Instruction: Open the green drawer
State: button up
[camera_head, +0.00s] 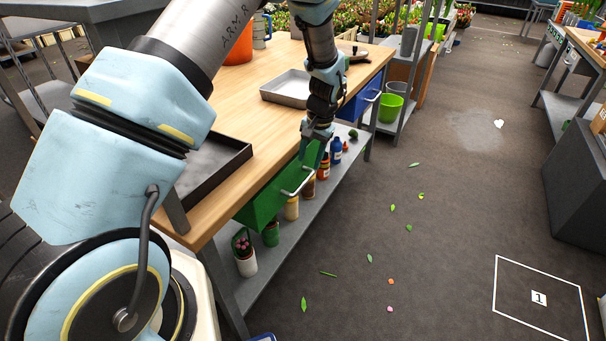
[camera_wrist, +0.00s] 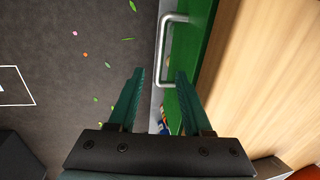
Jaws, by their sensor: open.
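The green drawer (camera_head: 268,197) hangs under the near side of the wooden workbench (camera_head: 262,106), and its front faces the aisle. A pale metal bar handle (camera_head: 298,183) stands out from the front. In the wrist view, the handle (camera_wrist: 163,50) and the green front (camera_wrist: 194,45) lie ahead of the fingertips. My gripper (camera_head: 314,150) is above and beyond the handle in the head view. In the wrist view my gripper (camera_wrist: 158,75) is open and empty, with the handle roughly in line with the gap between the fingers. I see no clear contact with the handle.
A blue drawer (camera_head: 359,103) hangs farther along the bench. Bottles and pots stand on the lower shelf (camera_head: 282,240) below the green drawer. A metal tray (camera_head: 287,90) and a dark tray (camera_head: 213,165) sit on the bench top. The aisle floor (camera_head: 440,200) is open, with scattered leaves.

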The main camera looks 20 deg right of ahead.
aim_at(304, 182)
jog(key=f, duration=0.2)
jog(key=w+f+p, duration=0.1)
jog(key=f, duration=0.2)
jog(key=a+f, duration=0.1)
jog(key=f, duration=0.2)
jog(key=shift+w+f, duration=0.15)
jog(key=shift+f, duration=0.1)
jog(key=shift+c, duration=0.2)
grip_shut()
dwell(0.9)
